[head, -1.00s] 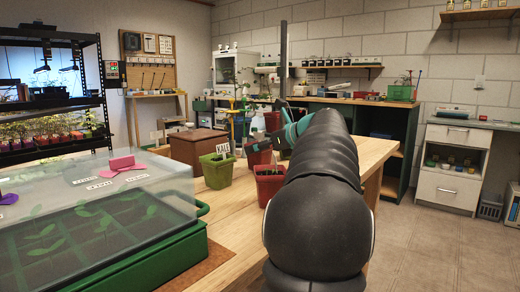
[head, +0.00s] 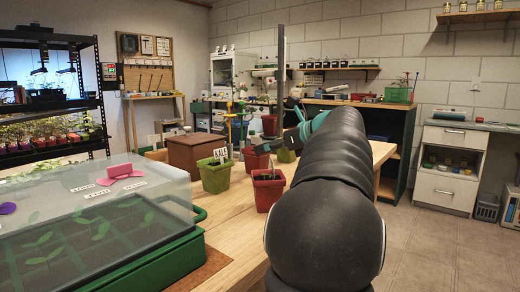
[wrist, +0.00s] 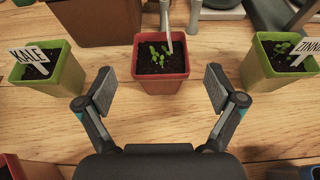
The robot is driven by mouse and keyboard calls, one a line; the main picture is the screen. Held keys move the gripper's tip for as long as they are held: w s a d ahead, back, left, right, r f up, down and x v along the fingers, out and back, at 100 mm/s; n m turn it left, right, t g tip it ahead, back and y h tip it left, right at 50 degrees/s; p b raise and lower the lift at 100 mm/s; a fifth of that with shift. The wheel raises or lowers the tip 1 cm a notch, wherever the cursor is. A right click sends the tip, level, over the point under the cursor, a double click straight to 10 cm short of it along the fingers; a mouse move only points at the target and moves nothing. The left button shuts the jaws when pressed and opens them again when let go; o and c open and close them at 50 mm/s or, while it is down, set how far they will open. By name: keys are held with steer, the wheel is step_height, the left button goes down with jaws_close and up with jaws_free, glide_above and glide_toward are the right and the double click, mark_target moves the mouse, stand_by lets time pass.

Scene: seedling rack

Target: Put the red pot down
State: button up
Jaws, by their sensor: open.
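The red pot (wrist: 160,70) stands upright on the wooden table, with dark soil, small green seedlings and a pale stake. It also shows in the head view (head: 257,160), partly behind a nearer red pot (head: 268,192). My gripper (wrist: 160,90) is open and empty. Its two fingers are spread wide, short of the pot's near side and apart from it. A green pot labelled KALE (wrist: 45,70) stands to the left of the red pot. A green pot with a ZINN... label (wrist: 278,68) stands to its right. In the head view my arm hides part of the gripper.
A brown box (head: 195,152) stands behind the KALE pot. A clear-lidded green seedling tray (head: 150,262) fills the near left of the table. Another red pot (wrist: 20,168) edges into the wrist view at lower left. Bare wood lies between the pots.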

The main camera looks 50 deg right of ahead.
steer(key=v, duration=0.7)
steer(key=shift+p, duration=0.45)
